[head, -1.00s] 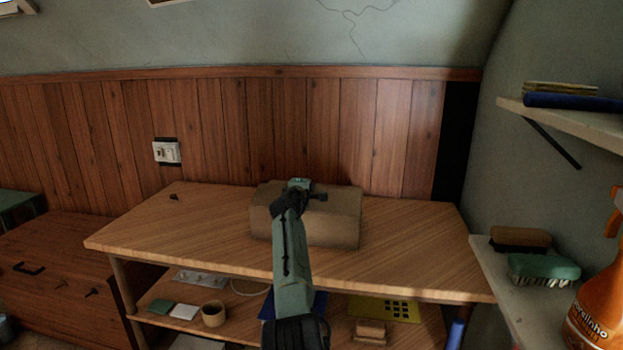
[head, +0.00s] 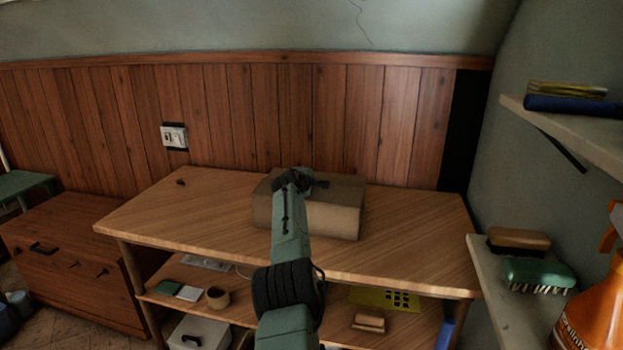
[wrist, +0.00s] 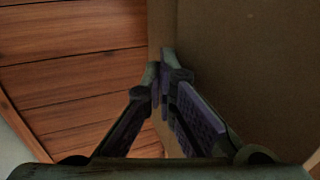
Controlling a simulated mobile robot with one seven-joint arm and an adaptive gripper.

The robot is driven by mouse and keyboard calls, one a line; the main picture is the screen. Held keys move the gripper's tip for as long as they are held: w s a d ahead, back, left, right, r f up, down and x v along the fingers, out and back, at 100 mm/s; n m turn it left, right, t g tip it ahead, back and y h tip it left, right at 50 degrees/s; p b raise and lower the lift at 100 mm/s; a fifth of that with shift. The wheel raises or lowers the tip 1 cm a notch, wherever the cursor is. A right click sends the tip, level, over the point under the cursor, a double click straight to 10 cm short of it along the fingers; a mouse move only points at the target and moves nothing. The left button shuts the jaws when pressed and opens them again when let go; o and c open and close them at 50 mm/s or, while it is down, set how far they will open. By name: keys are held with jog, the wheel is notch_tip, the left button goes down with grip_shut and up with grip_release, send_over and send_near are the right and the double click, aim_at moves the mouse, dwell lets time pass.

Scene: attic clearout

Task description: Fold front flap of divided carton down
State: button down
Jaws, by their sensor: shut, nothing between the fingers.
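The divided carton (head: 338,218) is a plain brown box near the back middle of the wooden workbench. My arm reaches over it from the front and hides its left middle part. My gripper (wrist: 160,82) is shut and empty. In the wrist view its fingertips lie against or just in front of the carton's brown cardboard (wrist: 255,65), which fills the right side; I cannot tell whether they touch. The top looks mostly flat in the head view. The front flap and the dividers cannot be made out.
The bench top (head: 420,235) is clear on both sides of the carton, except for a small dark item (head: 181,182) at the back left. Wood panelling (head: 320,115) stands behind. A side shelf at right holds brushes (head: 540,273) and an orange spray bottle (head: 595,310).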

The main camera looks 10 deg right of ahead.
jog(key=shift+r, duration=0.15)
dwell(0.4)
jog(key=shift+r+p, duration=0.65)
jog(key=shift+p, duration=0.2)
jog(key=shift+s+a, duration=0.15)
jog(key=shift+a, duration=0.1)
